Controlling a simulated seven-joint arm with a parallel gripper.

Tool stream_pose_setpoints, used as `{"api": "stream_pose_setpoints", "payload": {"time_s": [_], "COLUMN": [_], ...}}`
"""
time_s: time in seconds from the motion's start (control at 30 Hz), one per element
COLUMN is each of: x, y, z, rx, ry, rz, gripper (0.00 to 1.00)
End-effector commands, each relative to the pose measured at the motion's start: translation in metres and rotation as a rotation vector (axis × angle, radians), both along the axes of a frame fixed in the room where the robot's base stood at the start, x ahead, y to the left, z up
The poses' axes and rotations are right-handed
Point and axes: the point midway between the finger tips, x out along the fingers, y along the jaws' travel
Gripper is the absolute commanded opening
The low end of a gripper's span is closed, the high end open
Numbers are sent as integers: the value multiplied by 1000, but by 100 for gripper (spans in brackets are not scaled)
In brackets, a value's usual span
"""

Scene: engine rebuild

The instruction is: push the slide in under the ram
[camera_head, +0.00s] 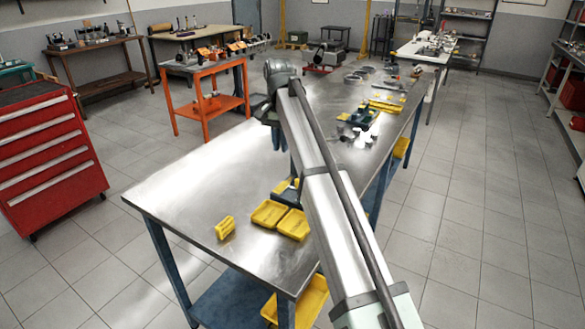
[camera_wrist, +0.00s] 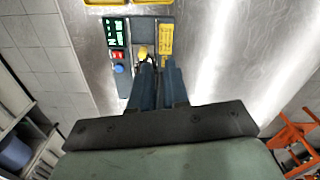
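In the wrist view, a dark grey-blue fixture (camera_wrist: 142,28) stands on the metal bench below my gripper. It carries a green-and-white panel, a red button, a blue knob, a yellow plate (camera_wrist: 166,40) and a small yellow knob-like part (camera_wrist: 142,52). My gripper (camera_wrist: 158,64) has its two dark blue fingers close together with nothing visible between them. The fingertips overlap the fixture's near part, just right of the yellow knob; I cannot tell whether they touch. I cannot make out the slide and ram apart.
Two yellow trays (camera_head: 268,213) lie in front of the fixture, and a yellow block (camera_head: 225,228) lies to their left. The bench's (camera_head: 185,185) left part is bare. Another green fixture (camera_head: 362,117) and small metal parts stand farther back. An orange cart (camera_head: 210,95) stands beyond the bench.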

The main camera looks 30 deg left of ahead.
Motion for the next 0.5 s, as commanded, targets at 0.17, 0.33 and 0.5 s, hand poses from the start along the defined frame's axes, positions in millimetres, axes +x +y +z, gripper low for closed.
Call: {"api": "stream_pose_setpoints", "payload": {"time_s": [0.17,0.33,0.5], "x": [-54,-93,-122], "y": [37,51,55], "z": [-19,-35,-51], "rx": [-13,-41,-91], "ry": [12,0,-49], "rz": [77,121,146], "gripper": [0,0,0]}}
